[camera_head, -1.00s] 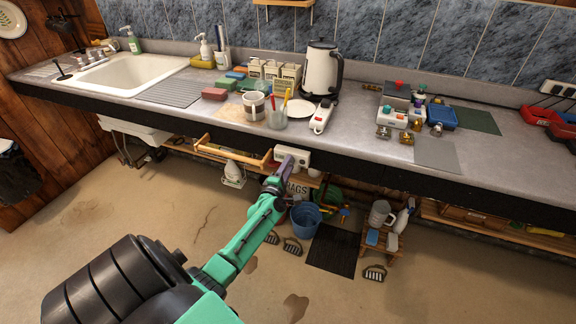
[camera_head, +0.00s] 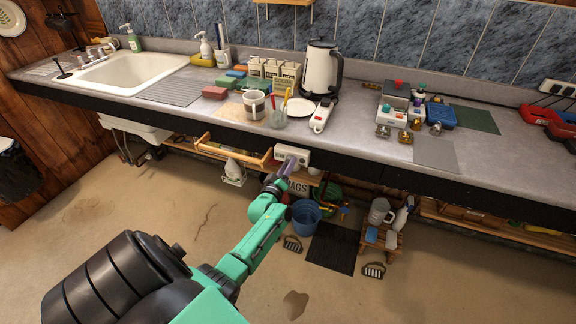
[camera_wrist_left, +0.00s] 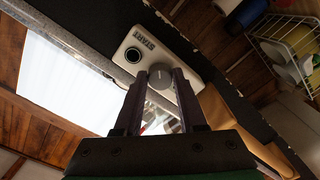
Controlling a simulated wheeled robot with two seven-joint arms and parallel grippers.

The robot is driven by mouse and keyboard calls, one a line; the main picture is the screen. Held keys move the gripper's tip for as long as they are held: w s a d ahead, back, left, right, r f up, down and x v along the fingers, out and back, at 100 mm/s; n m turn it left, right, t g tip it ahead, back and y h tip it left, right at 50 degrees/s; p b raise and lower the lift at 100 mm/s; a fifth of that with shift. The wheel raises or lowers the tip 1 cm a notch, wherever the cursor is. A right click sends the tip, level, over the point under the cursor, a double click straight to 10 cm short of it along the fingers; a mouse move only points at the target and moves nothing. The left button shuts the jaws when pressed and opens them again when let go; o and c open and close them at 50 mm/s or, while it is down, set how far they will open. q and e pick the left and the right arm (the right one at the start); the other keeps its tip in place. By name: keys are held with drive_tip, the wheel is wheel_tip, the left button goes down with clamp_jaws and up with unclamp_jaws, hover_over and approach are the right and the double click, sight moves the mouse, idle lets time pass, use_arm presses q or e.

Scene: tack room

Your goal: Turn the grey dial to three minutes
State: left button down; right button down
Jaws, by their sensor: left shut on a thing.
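A white timer box (camera_head: 300,153) is fixed at the front edge of the counter, below the worktop. In the left wrist view the box (camera_wrist_left: 182,50) carries a START label and a round dark button (camera_wrist_left: 132,55). The grey dial (camera_wrist_left: 160,74) sticks out of its face beside the button. My left gripper (camera_wrist_left: 160,84) has one finger on each side of the dial and is shut on it. In the head view the gripper (camera_head: 284,168) reaches up to the box and hides the dial. Any dial marking is too small to read. My right gripper is out of view.
A blue bucket (camera_head: 305,216) and a dark mat (camera_head: 333,250) are on the floor below.

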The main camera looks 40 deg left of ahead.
use_arm(q)
drive_tip(key=shift+a+m, duration=0.1)
drive_tip(key=shift+m, duration=4.2)
drive_tip(key=c, duration=0.5)
unclamp_jaws()
drive_tip(key=shift+s, duration=0.1)
drive_tip(key=v, duration=1.4)
drive_tip(key=shift+s, duration=0.2)
